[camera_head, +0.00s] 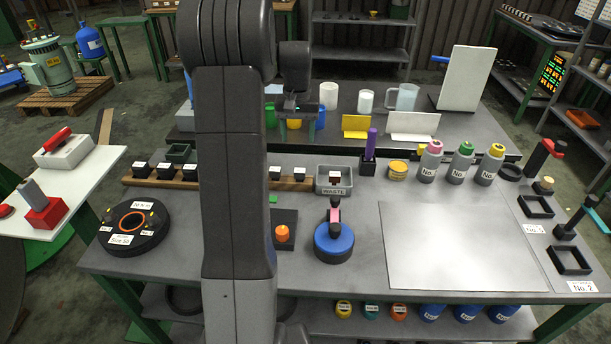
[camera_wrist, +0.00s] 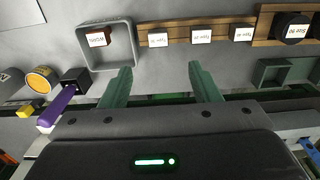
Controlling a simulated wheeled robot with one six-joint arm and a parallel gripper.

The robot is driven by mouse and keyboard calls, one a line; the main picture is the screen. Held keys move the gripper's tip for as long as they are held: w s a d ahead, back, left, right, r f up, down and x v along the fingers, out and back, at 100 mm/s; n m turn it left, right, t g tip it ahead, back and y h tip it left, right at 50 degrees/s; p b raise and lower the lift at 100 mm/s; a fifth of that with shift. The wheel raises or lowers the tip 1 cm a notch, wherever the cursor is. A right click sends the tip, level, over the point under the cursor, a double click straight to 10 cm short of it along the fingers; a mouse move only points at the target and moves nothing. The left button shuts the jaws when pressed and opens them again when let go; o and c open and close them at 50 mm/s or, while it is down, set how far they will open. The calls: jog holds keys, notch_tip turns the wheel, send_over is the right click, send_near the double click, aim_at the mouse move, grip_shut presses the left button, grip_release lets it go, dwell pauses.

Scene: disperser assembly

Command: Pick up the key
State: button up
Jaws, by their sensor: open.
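I cannot tell for sure which thing is the key. A purple upright piece (camera_head: 371,143) stands in a small black holder (camera_head: 367,167); it also shows at the left of the wrist view (camera_wrist: 60,102). A blue round piece (camera_head: 334,243) with a dark and pinkish handle (camera_head: 334,213) sits on the front middle of the table. My gripper (camera_head: 297,108) is above the back of the table, behind the row of black blocks. In the wrist view its two green fingers (camera_wrist: 161,78) are spread apart with nothing between them.
A grey waste box (camera_head: 334,189) holds a small reddish block. A wooden rail (camera_head: 160,182) carries several black blocks. Several capped bottles (camera_head: 461,163) stand at the right, beside a large pale sheet (camera_head: 455,250). White cups and yellow signs (camera_head: 355,126) stand at the back. My arm hides the table's left middle.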

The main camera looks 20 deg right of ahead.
send_over(300, 170)
jog(key=f, duration=0.8)
jog(key=shift+a+f+p, duration=0.15)
jog(key=shift+a+p, duration=0.05)
jog(key=shift+p, duration=0.2)
jog(key=shift+d+f+p, duration=0.1)
jog(key=shift+f+p, duration=0.6)
jog(key=shift+f, duration=2.05)
jog(key=c, duration=1.2)
